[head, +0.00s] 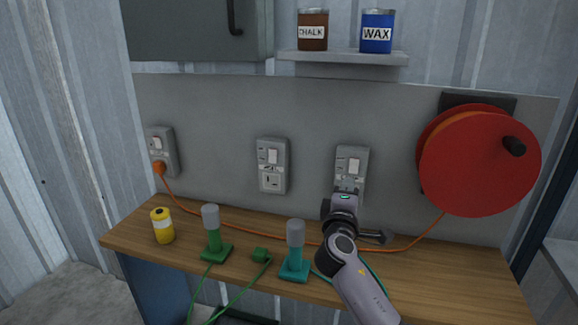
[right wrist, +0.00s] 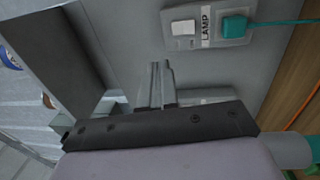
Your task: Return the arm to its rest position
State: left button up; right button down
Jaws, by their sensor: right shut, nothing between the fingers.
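My right gripper (head: 347,184) is in front of the right-hand wall socket (head: 352,158) in the head view, hiding the socket's lower part. In the right wrist view its two fingers (right wrist: 161,84) are together with nothing between them. The same view shows a teal plug (right wrist: 235,27) seated in a socket labelled LAMP, beside a white rocker switch (right wrist: 183,28). The fingers are apart from the plug. A teal cable (right wrist: 285,22) leads off from it. My left gripper is not in view.
The wooden bench (head: 455,270) carries a yellow can (head: 162,226), a green lamp (head: 212,235), a green plug (head: 260,254) and a teal lamp (head: 295,254). A red cable reel (head: 470,160) stands out from the wall at right. A shelf (head: 340,58) with two tins is above.

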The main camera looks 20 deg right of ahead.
jog(key=s+a+f+m+g+y, duration=0.1)
jog(key=s+a+f+y, duration=0.3)
jog(key=f, duration=0.6)
jog(key=s+a+f+m+g+y, duration=0.15)
jog(key=s+f+y, duration=0.35)
jog(key=f, duration=0.5)
jog(key=s+a+f+m+g+y, duration=0.1)
jog(key=s+a+f+m+y, duration=0.1)
jog(key=s, duration=0.9)
jog(key=s+a+f+m+g+y, duration=0.1)
jog(key=s+a+f+m, duration=0.3)
jog(key=s, duration=0.7)
notch_tip(320, 180, down, 4)
jog(key=shift+a+f+g+y, duration=0.1)
jog(key=shift+a+g+y, duration=0.25)
jog(key=shift+a+y, duration=0.65)
jog(key=shift+a, duration=0.15)
